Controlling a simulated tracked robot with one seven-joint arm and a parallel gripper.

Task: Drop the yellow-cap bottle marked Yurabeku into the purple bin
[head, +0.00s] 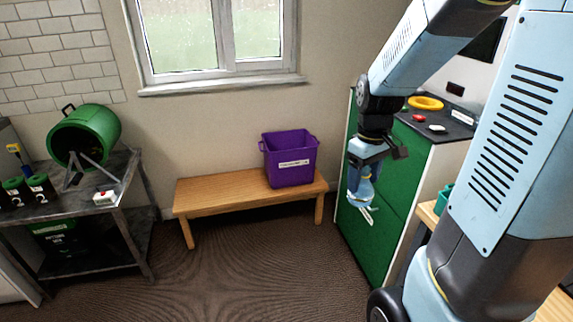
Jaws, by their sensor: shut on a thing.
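The purple bin (291,173) stands upright on the right part of a wooden bench, with a white label on its front. Its inside is mostly hidden by the front wall. My gripper (372,152) is in front of the green cabinet, right of the bin and apart from it. It is shut on a pale blue, see-through bottle (361,186) that hangs below the dark jaws. The bottle's cap is hidden, and I cannot read any marking on it.
The wooden bench (215,195) has bare room left of the bin. The green cabinet (400,185) carries a yellow ring (425,103) and small items on top. A metal table (100,203) with a green drum (88,135) stands left. Floor in front is clear.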

